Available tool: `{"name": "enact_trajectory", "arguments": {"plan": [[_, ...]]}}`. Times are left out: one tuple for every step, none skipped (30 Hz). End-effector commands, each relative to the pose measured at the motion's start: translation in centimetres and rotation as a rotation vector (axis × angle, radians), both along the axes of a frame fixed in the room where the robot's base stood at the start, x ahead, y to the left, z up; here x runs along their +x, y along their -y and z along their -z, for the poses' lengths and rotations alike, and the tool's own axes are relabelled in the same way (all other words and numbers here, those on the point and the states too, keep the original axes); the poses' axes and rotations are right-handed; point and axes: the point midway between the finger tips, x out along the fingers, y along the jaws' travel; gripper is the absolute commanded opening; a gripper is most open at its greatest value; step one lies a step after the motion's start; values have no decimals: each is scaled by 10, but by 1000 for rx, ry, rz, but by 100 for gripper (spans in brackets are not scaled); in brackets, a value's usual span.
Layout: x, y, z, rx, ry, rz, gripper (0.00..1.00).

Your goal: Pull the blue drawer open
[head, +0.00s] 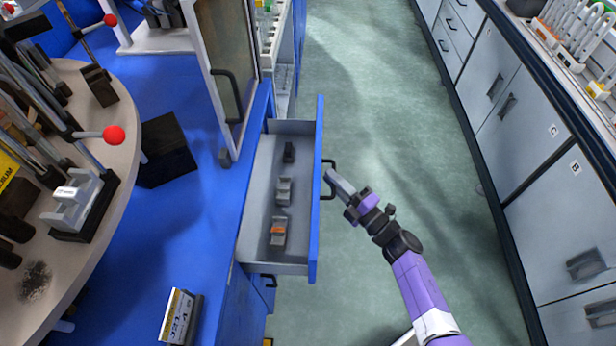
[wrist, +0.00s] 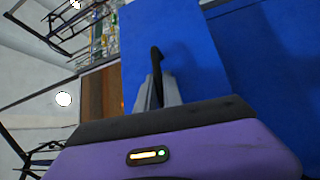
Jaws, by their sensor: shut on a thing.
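The blue drawer (head: 315,225) stands out from the blue bench, open, with its grey inside showing in the head view. Several small items lie in it: a dark one (head: 289,152), a grey one (head: 284,191) and one with an orange part (head: 278,231). Its black handle (head: 331,178) is on the blue front, and also shows in the wrist view (wrist: 156,62). My gripper (head: 333,178) is shut on the handle, to the right of the drawer front. In the wrist view its grey fingers (wrist: 157,92) close around the handle's lower part.
The blue bench top (head: 205,220) carries a black block (head: 165,150) and a small labelled display (head: 180,316). A round beige table (head: 110,165) with red-knobbed levers is at the left. Green floor (head: 410,150) is clear between the drawer and the grey cabinets (head: 545,215) at the right.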

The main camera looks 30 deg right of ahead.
Motion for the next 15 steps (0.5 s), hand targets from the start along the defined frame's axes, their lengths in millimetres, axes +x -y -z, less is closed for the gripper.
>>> {"name": "enact_trajectory", "arguments": {"plan": [[-7, 10, 3, -1, -4, 5, 0], [-10, 14, 3, -1, -2, 4, 0], [-14, 19, 3, -1, -3, 3, 0], [-17, 23, 3, -1, -3, 3, 0], [-19, 26, 3, 0, -2, 2, 0], [-22, 30, 3, 0, -3, 2, 0], [-24, 33, 3, -1, -3, 3, 0], [-26, 36, 2, -1, -2, 2, 0], [-28, 38, 2, 0, -2, 2, 0], [-29, 40, 2, 0, -2, 2, 0], [-30, 42, 2, 0, -3, 2, 0], [-32, 43, 2, -1, -2, 1, 0], [-32, 45, 2, -1, -2, 1, 0], [-33, 45, 2, -1, -2, 1, 0], [-34, 46, 1, 0, -2, 1, 0]]}}
